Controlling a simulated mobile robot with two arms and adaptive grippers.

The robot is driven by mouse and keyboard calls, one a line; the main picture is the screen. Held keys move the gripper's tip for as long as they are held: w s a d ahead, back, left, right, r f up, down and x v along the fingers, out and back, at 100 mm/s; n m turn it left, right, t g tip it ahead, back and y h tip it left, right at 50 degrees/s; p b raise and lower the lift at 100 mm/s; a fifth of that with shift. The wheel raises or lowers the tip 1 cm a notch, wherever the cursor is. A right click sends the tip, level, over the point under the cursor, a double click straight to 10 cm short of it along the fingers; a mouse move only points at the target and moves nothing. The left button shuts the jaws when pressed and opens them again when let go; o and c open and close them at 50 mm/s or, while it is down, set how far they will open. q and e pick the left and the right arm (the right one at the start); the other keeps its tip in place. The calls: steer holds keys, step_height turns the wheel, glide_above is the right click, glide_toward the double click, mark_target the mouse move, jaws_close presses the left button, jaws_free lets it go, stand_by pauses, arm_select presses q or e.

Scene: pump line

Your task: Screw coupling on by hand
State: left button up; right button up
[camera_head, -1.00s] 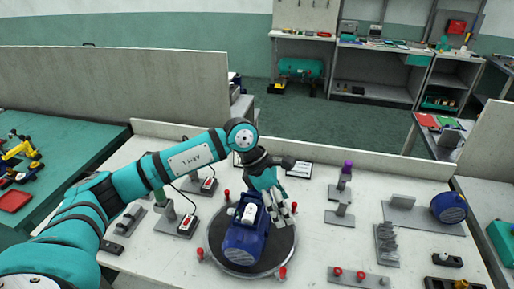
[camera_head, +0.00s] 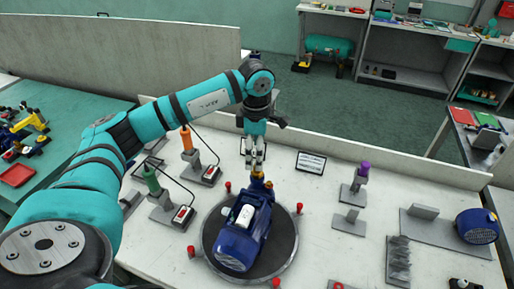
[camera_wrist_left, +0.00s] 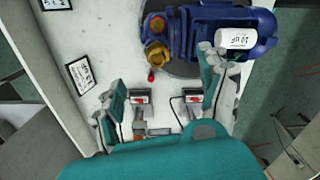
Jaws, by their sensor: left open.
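A blue pump (camera_head: 240,240) with a white canister on top sits on a round dark turntable (camera_head: 288,262). A brass-coloured fitting, which looks like the coupling (camera_head: 259,186), is at the pump's far end; I cannot tell how far it is screwed on. In the left wrist view the brass fitting (camera_wrist_left: 157,53) shows at the left end of the pump (camera_wrist_left: 190,30). My left gripper (camera_head: 254,165) points down, just behind and above the fitting. Its fingers (camera_wrist_left: 163,72) are spread with nothing held between them; contact with the fitting cannot be told. My right gripper is out of view.
Orange (camera_head: 187,138) and green (camera_head: 151,180) handled tools stand in corded holders at left. Red knobs ring the turntable. A framed card (camera_head: 311,163), a purple-topped stand (camera_head: 359,180) and a blue motor (camera_head: 477,226) are at right. A low wall closes the bench's back.

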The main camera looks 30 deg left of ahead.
arm_select(q)
steer(key=shift+w+f+b, duration=0.15)
steer(key=shift+w+f, duration=0.1)
steer(key=shift+f, duration=0.25)
steer(key=shift+w+f+b, duration=0.15)
steer(key=shift+w+f, duration=0.05)
steer(key=shift+f, duration=0.3)
steer(key=shift+s+f+b, duration=0.25)
steer(key=shift+f+b, duration=0.1)
steer(key=shift+f, duration=0.1)
steer(key=shift+s+f+b, duration=0.1)
steer(key=shift+f+b, duration=0.45)
steer(key=shift+f, duration=0.05)
steer(key=shift+r, duration=0.2)
steer(key=shift+w+f, duration=0.15)
steer(key=shift+w, duration=0.15)
steer(key=shift+s, duration=0.1)
